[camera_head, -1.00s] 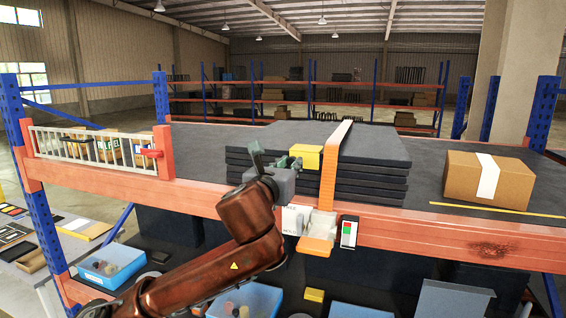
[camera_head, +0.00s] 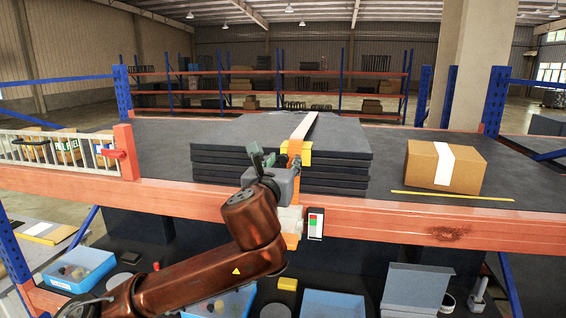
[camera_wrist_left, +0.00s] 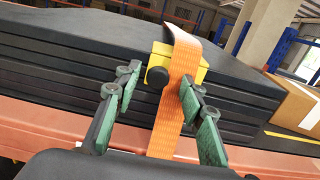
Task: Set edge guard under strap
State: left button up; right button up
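The yellow edge guard (camera_head: 305,157) sits at the front top edge of the stack of dark panels (camera_head: 235,160). The orange strap (camera_wrist_left: 177,90) runs down in front of the guard, which shows on both sides of it in the left wrist view (camera_wrist_left: 201,75). The guard has a black knob (camera_wrist_left: 158,77) left of the strap. My left gripper (camera_head: 268,160) is in front of the stack. In the left wrist view its green-padded fingers (camera_wrist_left: 160,98) are spread, with the strap between them and the knob just beyond, apparently clear of the pads. My right gripper is not in view.
A strap ratchet (camera_head: 291,222) and a small red-green indicator (camera_head: 315,224) are at the orange beam (camera_head: 400,217). A cardboard box (camera_head: 445,167) stands right behind a yellow line. A white rack (camera_head: 60,150) is at left. Blue bins (camera_head: 80,270) lie below.

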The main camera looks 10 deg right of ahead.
pick_arm(q)
jog(key=shift+a, duration=0.1)
jog(key=shift+s+a, duration=0.1)
jog(key=shift+s, duration=0.5)
jog(key=v, duration=1)
jog(key=shift+s+a, duration=0.2)
jog(key=shift+s, duration=0.15)
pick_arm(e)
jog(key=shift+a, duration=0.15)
